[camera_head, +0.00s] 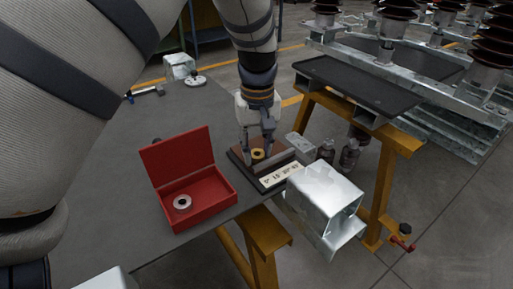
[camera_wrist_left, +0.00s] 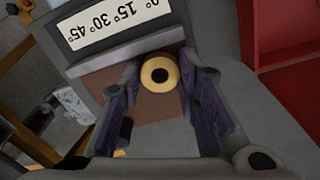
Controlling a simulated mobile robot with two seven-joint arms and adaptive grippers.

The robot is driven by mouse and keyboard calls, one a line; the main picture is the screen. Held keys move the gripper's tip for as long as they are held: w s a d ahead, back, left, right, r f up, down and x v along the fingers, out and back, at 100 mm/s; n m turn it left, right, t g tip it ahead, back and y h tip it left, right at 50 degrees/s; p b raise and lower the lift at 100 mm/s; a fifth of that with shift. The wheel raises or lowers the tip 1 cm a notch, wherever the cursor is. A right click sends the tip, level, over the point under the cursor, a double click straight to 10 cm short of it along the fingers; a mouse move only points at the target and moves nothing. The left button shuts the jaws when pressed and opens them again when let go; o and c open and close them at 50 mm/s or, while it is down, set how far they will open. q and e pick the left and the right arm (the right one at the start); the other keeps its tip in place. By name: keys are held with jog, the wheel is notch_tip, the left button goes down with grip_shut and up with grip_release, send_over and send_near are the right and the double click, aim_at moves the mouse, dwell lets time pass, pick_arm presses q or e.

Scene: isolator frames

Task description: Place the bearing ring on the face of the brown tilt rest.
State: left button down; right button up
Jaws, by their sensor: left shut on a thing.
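The bearing ring (camera_head: 258,154) is a brass-yellow ring with a dark hole; it also shows in the left wrist view (camera_wrist_left: 145,77). My left gripper (camera_head: 260,150) points down at the tilt rest and is shut on the ring, which sits between its fingertips (camera_wrist_left: 159,73). The brown tilt rest has a brown face (camera_wrist_left: 155,106), a grey ledge and a white angle scale (camera_head: 281,175). The ring is over the brown face near the ledge; whether it touches the face I cannot tell. My right gripper is not in view.
An open red box (camera_head: 212,211) stands left of the rest, with a silvery ring (camera_head: 182,203) inside. A shiny metal block (camera_head: 325,195) is at the right, close to the rest. The grey table (camera_head: 115,215) is clear around the box.

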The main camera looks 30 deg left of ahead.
aim_at(258, 152)
pick_arm(q)
jog(key=shift+w+f, duration=0.1)
jog(key=shift+w, duration=0.2)
jog(key=c, duration=1.2)
grip_release()
jog(key=shift+s, duration=0.1)
notch_tip(258, 152, up, 12)
jog(key=shift+p, duration=0.3)
